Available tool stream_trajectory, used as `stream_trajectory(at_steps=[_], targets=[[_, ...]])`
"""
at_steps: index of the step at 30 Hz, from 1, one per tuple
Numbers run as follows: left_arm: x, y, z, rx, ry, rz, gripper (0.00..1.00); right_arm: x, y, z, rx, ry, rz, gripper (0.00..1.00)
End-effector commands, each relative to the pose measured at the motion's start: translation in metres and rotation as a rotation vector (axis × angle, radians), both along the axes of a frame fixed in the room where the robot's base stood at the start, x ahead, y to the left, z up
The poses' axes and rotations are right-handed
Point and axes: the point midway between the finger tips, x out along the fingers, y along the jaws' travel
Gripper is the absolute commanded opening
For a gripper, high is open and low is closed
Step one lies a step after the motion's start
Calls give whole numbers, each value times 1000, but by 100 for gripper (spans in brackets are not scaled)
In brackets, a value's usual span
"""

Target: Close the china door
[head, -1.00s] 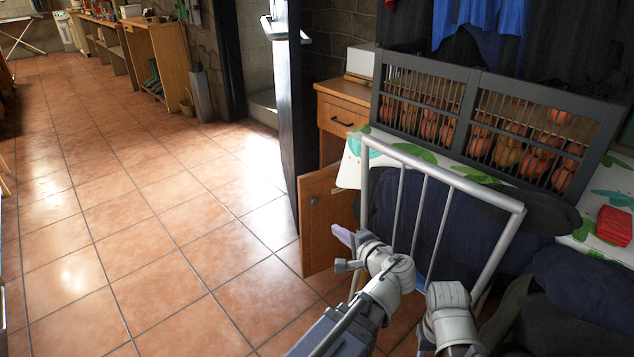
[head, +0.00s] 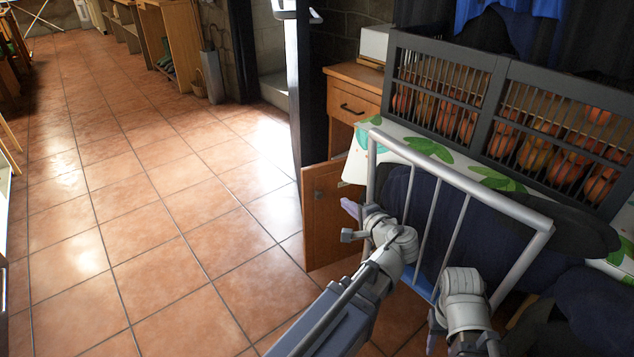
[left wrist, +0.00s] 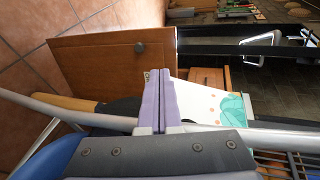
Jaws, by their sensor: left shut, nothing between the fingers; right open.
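The wooden cabinet door (head: 324,229) stands open below a drawer (head: 351,107), at the middle of the head view. In the left wrist view the door (left wrist: 105,75) fills the upper left, with a dark round knob (left wrist: 140,47). My left gripper (head: 350,208) is shut and empty, its pale purple fingers in front of the door in the head view.
A grey tubular chair back (head: 460,180) stands close to both arms. Behind it are a leaf-patterned cloth (head: 400,145) and a slatted crate (head: 497,90) of orange-brown round things. A dark upright panel (head: 308,90) stands behind the cabinet. The tiled floor (head: 130,200) at left is clear.

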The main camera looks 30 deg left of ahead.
Motion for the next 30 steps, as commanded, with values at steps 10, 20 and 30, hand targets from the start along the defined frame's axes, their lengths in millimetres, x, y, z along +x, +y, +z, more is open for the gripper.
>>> stream_trajectory(at_steps=[10,20,30], targets=[[45,59,-26,0,0,3,0,0,0,-26,0,-1,-6,46],[84,111,-46,1,-1,2,0,0,0,-46,0,-1,-11,46],[111,149,-48,0,-1,0,0,0,0,-49,0,-1,-13,46]])
